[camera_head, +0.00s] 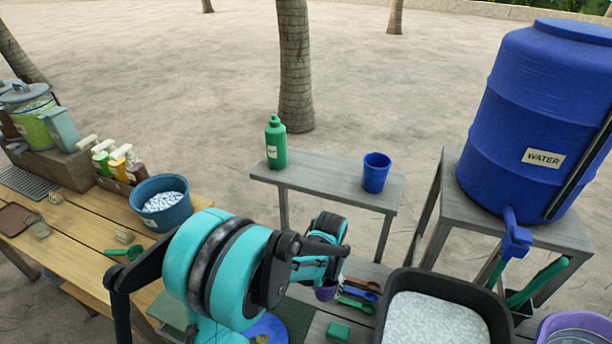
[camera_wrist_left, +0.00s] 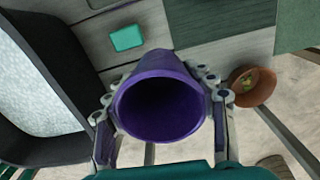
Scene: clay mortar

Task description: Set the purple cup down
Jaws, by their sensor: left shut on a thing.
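The purple cup (camera_wrist_left: 162,108) fills the middle of the left wrist view, its open mouth toward the camera and its inside dark. My left gripper (camera_wrist_left: 163,82) has a finger on each side of the cup and is shut on it. In the head view only a small part of the purple cup (camera_head: 326,293) shows, below my left gripper (camera_head: 328,280), with my arm hiding much around it. The cup is over the grey plank table (camera_head: 313,329). I cannot tell whether its base touches the planks. My right gripper is not in view.
A black tub of white grains (camera_head: 437,316) stands right of the cup, with spoons (camera_head: 360,292) and a green sponge (camera_head: 339,330) between. A brown bowl (camera_wrist_left: 252,86) shows in the wrist view. Behind, a bench (camera_head: 330,181) holds a green bottle (camera_head: 276,145) and blue cup (camera_head: 376,174).

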